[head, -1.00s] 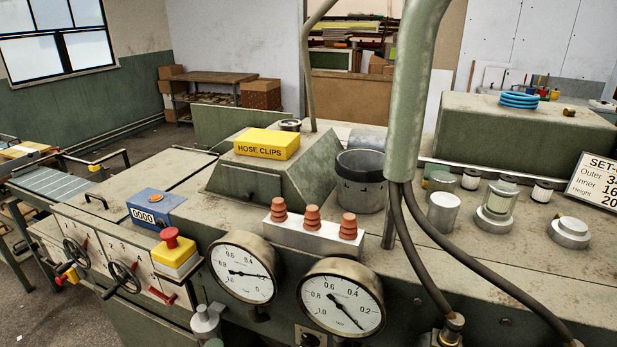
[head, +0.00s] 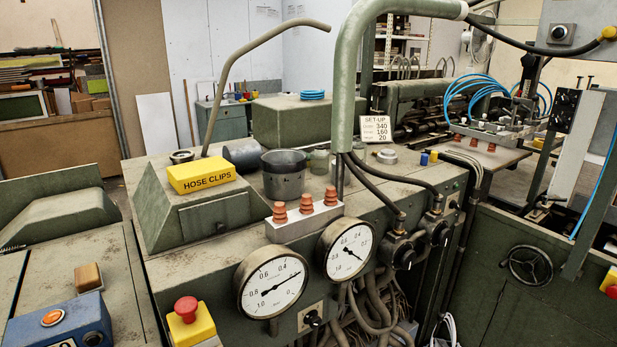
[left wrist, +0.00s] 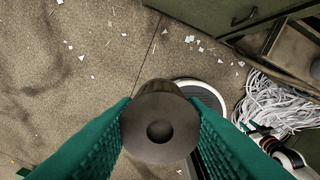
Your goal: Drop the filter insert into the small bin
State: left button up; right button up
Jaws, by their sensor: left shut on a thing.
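In the left wrist view my left gripper (left wrist: 160,112) has green ribbed fingers shut on both sides of a dark cylinder with a round hollow in its end, the filter insert (left wrist: 160,138). It is held above the floor. The small bin (head: 283,180), a dark grey open tub, stands on the machine top behind the red bellows cups in the head view. Its inside is mostly hidden. Neither gripper shows in the head view.
A yellow HOSE CLIPS box (head: 202,175) sits left of the bin. Red bellows cups (head: 305,204) on a pale block stand in front. A green post (head: 348,90) with hoses rises to the right. White rope (left wrist: 270,105) lies on the floor.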

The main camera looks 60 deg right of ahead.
aim_at(280, 194)
jog(key=j+z, duration=0.2)
jog(key=z, duration=1.9)
